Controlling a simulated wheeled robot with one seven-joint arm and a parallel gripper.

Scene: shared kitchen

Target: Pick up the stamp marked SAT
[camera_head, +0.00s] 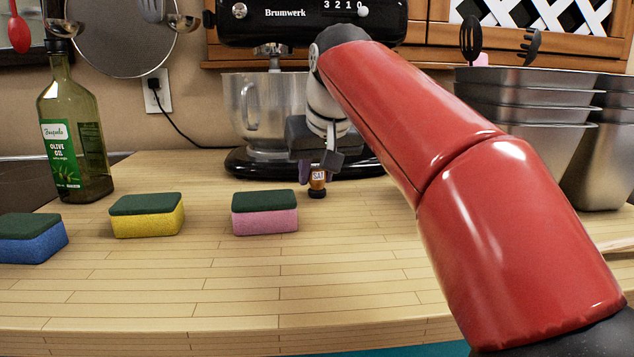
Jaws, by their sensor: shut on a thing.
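The stamp marked SAT (317,182) is a small orange-brown piece with a dark base and a light label reading SAT. It is upright at or just above the wooden counter, in front of the stand mixer; I cannot tell whether its base touches the wood. My gripper (317,168) points down from above and is shut on the stamp's upper part. The fingers hide the stamp's top. No other stamp is clearly visible.
A pink sponge (265,218), a yellow sponge (146,221) and a blue sponge (30,243) lie left of the stamp. An olive oil bottle (72,150) stands behind them. The mixer bowl (252,105) is close behind my gripper. Steel containers (540,130) stand right. The front counter is clear.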

